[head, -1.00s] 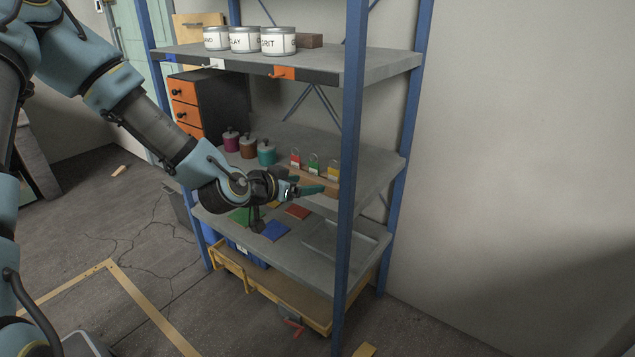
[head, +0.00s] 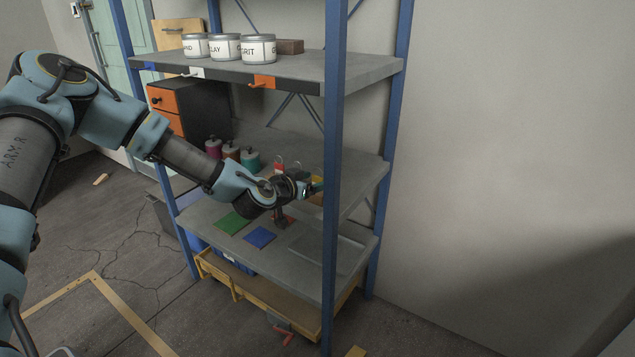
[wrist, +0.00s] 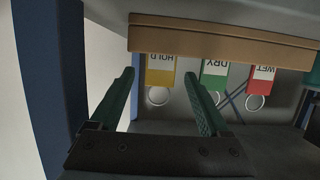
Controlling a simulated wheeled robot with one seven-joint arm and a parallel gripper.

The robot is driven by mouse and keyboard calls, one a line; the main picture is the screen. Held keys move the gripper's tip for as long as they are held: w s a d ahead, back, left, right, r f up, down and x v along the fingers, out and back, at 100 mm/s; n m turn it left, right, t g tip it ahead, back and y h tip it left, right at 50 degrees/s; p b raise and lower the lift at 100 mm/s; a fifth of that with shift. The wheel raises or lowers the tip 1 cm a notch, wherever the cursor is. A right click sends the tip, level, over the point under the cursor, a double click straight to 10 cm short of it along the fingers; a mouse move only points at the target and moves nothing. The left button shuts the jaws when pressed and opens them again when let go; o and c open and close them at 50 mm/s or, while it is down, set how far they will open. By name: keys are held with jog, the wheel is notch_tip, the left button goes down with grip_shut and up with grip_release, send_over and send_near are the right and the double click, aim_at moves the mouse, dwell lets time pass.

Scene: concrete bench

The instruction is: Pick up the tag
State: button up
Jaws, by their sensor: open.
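In the wrist view, which looks upside down, three tags with rings stand along a wooden rail (wrist: 220,42). They are a yellow HOLD tag (wrist: 161,72), a green DRY tag (wrist: 214,78) and a red WET tag (wrist: 262,80). My gripper (wrist: 160,76) is open, its green fingers to either side of the yellow tag. The right finger overlaps the edge of the green tag in the picture; contact cannot be told. In the head view my gripper (head: 317,188) is at the middle shelf, in front of the tags. The red tag (head: 279,168) shows; the green one is mostly hidden.
A blue rack post (head: 333,170) stands close right of my gripper. Lidded jars (head: 231,153) stand left on the middle shelf. Below are a green square (head: 233,222), a blue square (head: 260,237) and a grey tray (head: 328,250). Labelled tins (head: 226,47) stand on the top shelf.

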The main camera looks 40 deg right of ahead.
jog(key=shift+x, duration=0.75)
jog(key=shift+c, duration=0.3)
grip_shut()
